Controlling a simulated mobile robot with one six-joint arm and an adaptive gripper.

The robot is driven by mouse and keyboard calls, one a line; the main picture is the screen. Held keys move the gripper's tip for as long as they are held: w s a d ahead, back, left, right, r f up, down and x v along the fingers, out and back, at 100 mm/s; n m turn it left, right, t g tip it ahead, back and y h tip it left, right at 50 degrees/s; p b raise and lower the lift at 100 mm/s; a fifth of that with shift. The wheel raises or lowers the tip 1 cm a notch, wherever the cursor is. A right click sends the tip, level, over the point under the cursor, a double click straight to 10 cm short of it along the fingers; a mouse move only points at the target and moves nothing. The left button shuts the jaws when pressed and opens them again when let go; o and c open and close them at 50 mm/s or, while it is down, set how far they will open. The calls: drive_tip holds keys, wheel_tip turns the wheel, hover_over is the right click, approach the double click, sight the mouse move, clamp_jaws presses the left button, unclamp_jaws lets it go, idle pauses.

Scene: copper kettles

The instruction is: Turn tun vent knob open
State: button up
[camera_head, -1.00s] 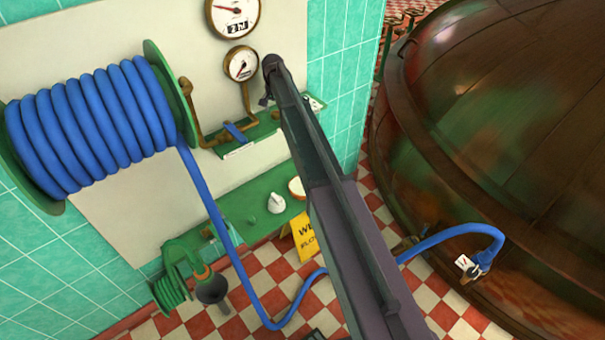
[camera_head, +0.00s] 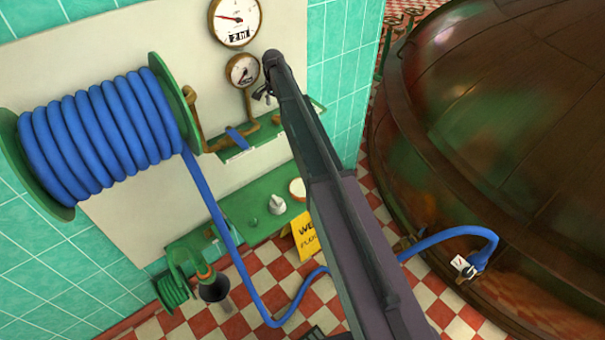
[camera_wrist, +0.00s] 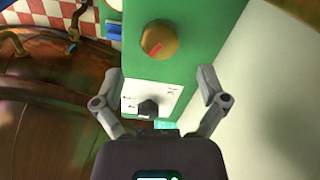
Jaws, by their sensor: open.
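In the wrist view, a black knob (camera_wrist: 148,108) sits on a white marked plate (camera_wrist: 170,103) on a green panel (camera_wrist: 185,22). A round brass knob (camera_wrist: 159,38) with a red mark is on the same panel, farther up the picture. No readable label shows which is the tun vent knob. My gripper (camera_wrist: 160,74) is open and empty. Its fingers spread to either side of the black knob and plate, apart from them. In the head view, my gripper (camera_head: 262,93) is small, near the wall beside the lower gauge; my arm hides part of the panel.
A blue hose reel (camera_head: 105,135) is on the left wall. Two gauges, the upper (camera_head: 236,20) and lower (camera_head: 242,70), hang above pipework. A yellow sign (camera_head: 306,237) stands on the checkered floor. A large copper vessel (camera_head: 480,120) fills the right, with the blue hose end beside it.

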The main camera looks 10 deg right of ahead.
sight(277, 117)
drive_tip(key=shift+r+p, duration=4.6)
drive_tip(key=shift+r, duration=0.35)
drive_tip(key=s+f+n+b, duration=0.2)
drive_tip(key=s+f+b, duration=0.3)
drive_tip(key=s, duration=0.5)
drive_tip(key=s+d+f+n+b, duration=0.1)
drive_tip(key=s+f+n+b, duration=0.2)
drive_tip(key=s+f+b, duration=0.3)
drive_tip(key=s+d+f+n+b, duration=0.1)
drive_tip(key=s+f+b, duration=0.4)
drive_tip(key=s, duration=1)
drive_tip(key=shift+d+f+n+b, duration=0.25)
drive_tip(key=shift+f+n+b, duration=0.15)
drive_tip(key=shift+n, duration=0.4)
drive_tip(key=shift+s, duration=0.1)
drive_tip(key=s+n, duration=0.2)
drive_tip(key=s, duration=0.8)
drive_tip(key=shift+d, duration=0.25)
